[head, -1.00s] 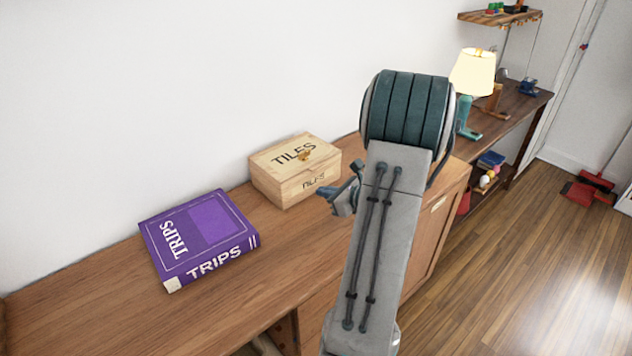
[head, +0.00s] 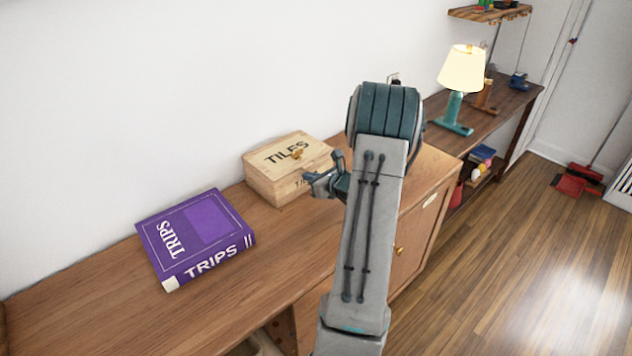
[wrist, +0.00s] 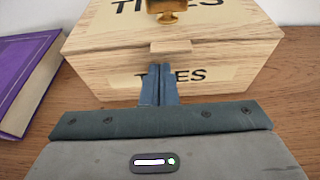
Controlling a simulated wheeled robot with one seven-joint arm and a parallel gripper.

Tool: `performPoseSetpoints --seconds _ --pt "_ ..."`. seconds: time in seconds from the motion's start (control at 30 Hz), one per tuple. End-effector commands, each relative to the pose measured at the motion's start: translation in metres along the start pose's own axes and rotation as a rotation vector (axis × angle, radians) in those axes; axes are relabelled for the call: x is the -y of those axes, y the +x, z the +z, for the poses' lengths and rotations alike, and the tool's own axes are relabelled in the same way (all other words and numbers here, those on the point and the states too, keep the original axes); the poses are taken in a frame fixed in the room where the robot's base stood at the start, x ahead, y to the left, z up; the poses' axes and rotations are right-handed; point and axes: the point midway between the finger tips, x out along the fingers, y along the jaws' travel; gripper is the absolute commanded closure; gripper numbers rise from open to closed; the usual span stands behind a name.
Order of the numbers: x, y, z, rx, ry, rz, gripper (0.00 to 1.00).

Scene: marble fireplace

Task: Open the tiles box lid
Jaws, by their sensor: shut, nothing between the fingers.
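The tiles box (head: 285,168) is a pale wooden box with its lid closed, standing on the wooden cabinet top against the wall. A brass knob (head: 297,153) sits on the lid. In the wrist view the box (wrist: 110,75) fills the upper middle, with the knob (wrist: 167,12) at the top edge and a small wooden tab (wrist: 171,46) at the lid's front edge. My gripper (wrist: 159,70) is shut and empty, its fingertips in front of the box's front face, just below the tab. Whether they touch the box I cannot tell. In the head view my gripper (head: 312,180) shows at the box's front right.
A purple TRIPS book (head: 195,238) lies left of the box; its edge also shows in the wrist view (wrist: 25,75). The cabinet top (head: 110,315) is bare in front. A lit lamp (head: 462,75) stands on a further table at the right.

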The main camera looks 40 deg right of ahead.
Motion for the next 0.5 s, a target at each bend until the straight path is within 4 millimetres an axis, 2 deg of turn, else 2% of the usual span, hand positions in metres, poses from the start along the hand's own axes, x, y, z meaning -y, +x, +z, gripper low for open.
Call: performPoseSetpoints --seconds 0.13,0.5 --pt "-0.0004 -0.0031 0.0085 -0.001 -0.001 0.001 1.0" --pt "-0.0003 -0.0036 0.0089 -0.001 0.0 0.001 1.0"
